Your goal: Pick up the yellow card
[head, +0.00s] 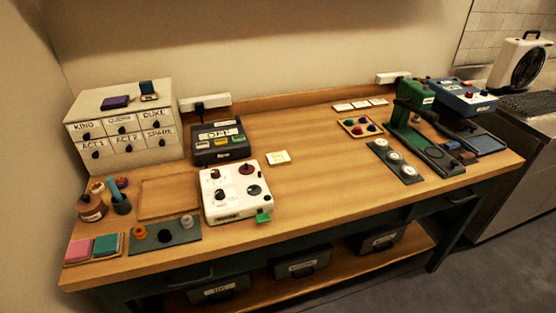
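A small pale cream-yellow card (278,157) lies flat on the wooden table (300,185), near the middle. It is the only card with a yellowish look that I can make out. It lies apart from the things around it, just right of the dark box with a display and the white control box. My gripper does not show in the head view.
A dark box (222,143) and a white control box with knobs (234,190) stand left of the card. A drawer cabinet (122,125) stands at the back left. A green-and-black press (425,135) stands at the right. The table's middle is mostly clear.

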